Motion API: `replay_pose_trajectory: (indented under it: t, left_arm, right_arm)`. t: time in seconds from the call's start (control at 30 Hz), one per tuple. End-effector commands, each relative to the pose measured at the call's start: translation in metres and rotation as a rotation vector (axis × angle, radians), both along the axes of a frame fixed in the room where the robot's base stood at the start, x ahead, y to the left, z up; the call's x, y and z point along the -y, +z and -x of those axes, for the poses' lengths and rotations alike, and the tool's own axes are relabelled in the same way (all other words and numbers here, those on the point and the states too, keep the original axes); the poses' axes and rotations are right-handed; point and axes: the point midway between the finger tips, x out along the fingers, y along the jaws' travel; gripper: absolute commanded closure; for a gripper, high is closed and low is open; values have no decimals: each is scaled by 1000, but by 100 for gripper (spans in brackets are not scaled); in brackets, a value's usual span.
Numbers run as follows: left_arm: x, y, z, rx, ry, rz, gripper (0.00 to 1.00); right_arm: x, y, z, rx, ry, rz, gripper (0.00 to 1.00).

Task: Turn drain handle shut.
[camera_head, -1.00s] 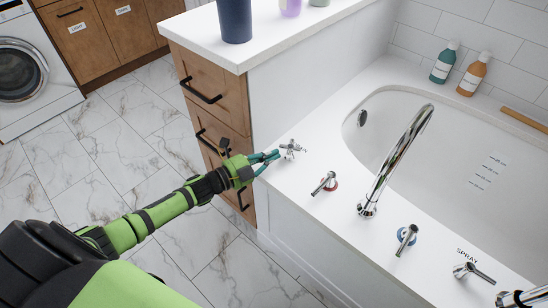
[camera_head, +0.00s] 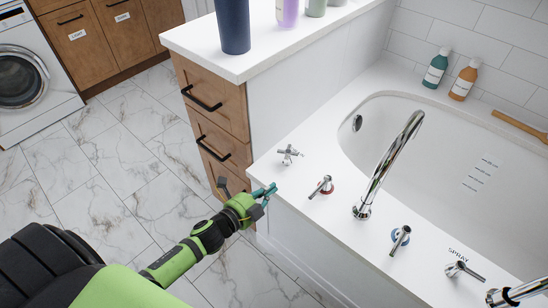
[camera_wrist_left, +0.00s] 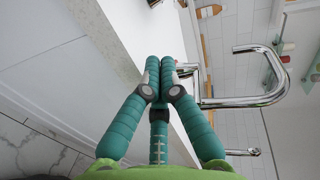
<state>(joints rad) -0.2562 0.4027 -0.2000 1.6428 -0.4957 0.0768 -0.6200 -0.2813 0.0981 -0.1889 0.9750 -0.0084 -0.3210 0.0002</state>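A small chrome cross-shaped handle (camera_head: 288,154) stands on the white tub deck near its left end. It bears no readable label; it is apart from the other handles and is likely the drain handle. My left gripper (camera_head: 265,191) is at the deck's front edge, nearer the camera than this handle and apart from it. In the left wrist view its teal fingers (camera_wrist_left: 160,66) are together at the tips, with nothing visible between them. The cross handle cannot be made out clearly there. My right gripper is not in view.
A red-ringed lever (camera_head: 322,187), tall chrome spout (camera_head: 385,165), blue-ringed lever (camera_head: 400,239) and spray lever (camera_head: 463,268) line the deck. The tub (camera_head: 440,130) lies behind. A drawer cabinet (camera_head: 215,115) with a white top stands left. The marble floor is clear.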

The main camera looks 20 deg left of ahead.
Motion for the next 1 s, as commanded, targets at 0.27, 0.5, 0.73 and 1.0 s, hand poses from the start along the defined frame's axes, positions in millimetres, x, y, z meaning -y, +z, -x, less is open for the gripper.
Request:
replay_pose_trajectory:
  t: [0.27, 0.5, 0.73, 1.0]
  left_arm:
    - [20, 33, 26, -112, 344, -99, 100]
    - [12, 37, 33, -158, 450, -133, 100]
    - [5, 23, -1, -155, 448, -134, 100]
    - [-6, 1, -54, -157, 447, -132, 100]
  right_arm:
    - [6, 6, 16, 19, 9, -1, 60]
    - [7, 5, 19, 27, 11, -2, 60]
    - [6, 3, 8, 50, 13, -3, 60]
    - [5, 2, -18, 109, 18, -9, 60]
